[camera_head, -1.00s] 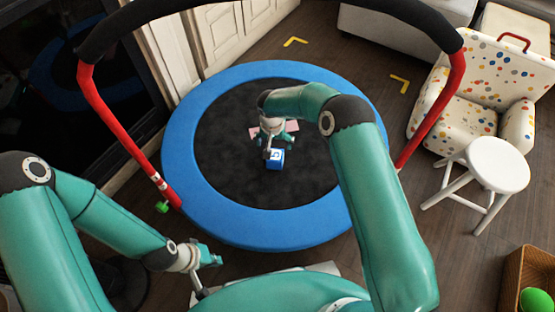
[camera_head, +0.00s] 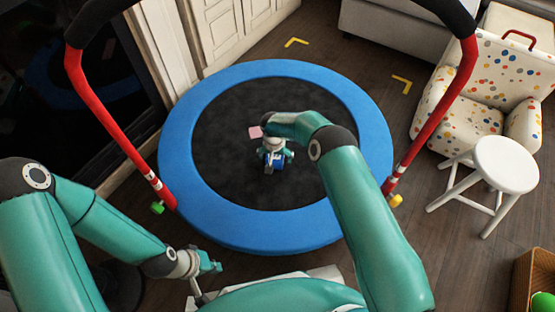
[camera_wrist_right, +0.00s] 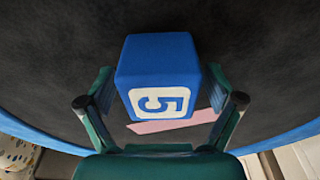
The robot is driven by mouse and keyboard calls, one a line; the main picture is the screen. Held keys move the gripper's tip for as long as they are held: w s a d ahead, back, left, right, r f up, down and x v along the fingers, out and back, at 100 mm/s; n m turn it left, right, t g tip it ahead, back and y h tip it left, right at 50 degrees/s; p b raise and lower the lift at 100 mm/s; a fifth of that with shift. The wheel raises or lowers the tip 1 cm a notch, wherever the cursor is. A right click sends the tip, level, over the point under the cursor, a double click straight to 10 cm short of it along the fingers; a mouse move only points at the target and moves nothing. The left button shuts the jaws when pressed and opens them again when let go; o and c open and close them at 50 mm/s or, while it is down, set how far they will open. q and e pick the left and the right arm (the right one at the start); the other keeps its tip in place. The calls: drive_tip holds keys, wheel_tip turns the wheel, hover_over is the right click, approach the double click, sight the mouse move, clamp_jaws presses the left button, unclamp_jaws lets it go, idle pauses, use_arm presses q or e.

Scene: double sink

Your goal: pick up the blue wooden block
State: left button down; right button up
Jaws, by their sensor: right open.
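The blue wooden block (camera_head: 278,166) stands on the black mat of the round trampoline, partly covered by my right gripper (camera_head: 275,157) in the head view. My right gripper (camera_wrist_right: 160,88) is open there, with one finger on each side of the block and a gap visible at least on the left. My left gripper (camera_head: 209,266) is low and left in the head view, outside the trampoline and away from the block; its jaws are too small to judge.
A blue padded ring (camera_head: 184,180) surrounds the mat (camera_head: 230,120). A pink flat piece (camera_head: 255,132) lies behind the block. A red and black handlebar (camera_head: 115,128) arches over the trampoline. A white stool (camera_head: 505,165) and a dotted armchair (camera_head: 480,75) stand at right.

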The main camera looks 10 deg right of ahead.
drive_tip(key=c, duration=1.3)
drive_tip(key=shift+r, duration=0.1)
